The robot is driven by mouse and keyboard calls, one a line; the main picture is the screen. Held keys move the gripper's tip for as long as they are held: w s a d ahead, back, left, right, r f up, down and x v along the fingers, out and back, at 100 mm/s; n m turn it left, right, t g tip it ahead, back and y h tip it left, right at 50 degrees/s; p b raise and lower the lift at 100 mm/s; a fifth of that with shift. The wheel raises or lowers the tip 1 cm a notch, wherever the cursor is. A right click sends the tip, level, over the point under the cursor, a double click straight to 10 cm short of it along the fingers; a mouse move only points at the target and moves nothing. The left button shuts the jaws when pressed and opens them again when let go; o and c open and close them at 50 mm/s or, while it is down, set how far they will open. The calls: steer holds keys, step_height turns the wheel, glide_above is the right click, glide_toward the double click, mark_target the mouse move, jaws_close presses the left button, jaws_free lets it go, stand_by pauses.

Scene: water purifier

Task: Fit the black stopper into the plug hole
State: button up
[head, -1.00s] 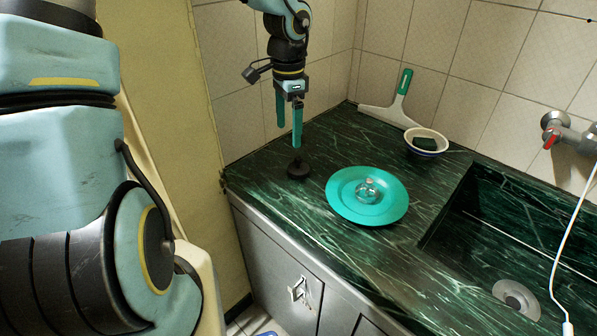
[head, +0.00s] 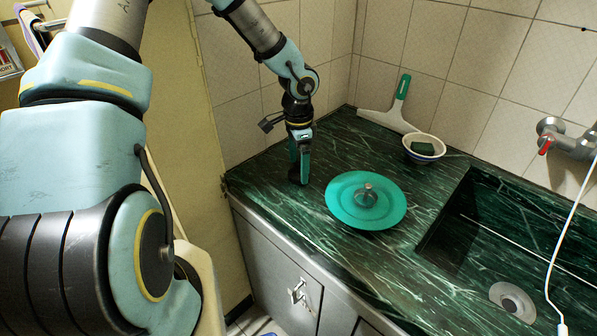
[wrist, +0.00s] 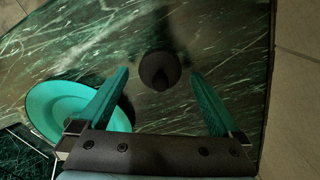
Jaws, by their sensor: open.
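The black stopper (wrist: 159,71) stands on the dark green marble counter, a round dark piece seen from above in the wrist view. In the head view my gripper hides most or all of it. My gripper (head: 299,178) is open and points down at the counter's left part. In the wrist view its green fingers (wrist: 158,74) lie on either side of the stopper, with a visible gap on each side. The plug hole (head: 512,302) is a round grey drain in the sink floor at the lower right of the head view.
A turquoise plate (head: 340,207) with a small glassy object on it sits right of my gripper. A bowl with a sponge (head: 423,148) and a squeegee (head: 390,116) stand at the back. A tap (head: 562,138) and white cord (head: 562,230) are by the sink (head: 446,236).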

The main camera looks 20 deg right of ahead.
steer(key=shift+f, duration=0.25)
steer(key=c, duration=1.5)
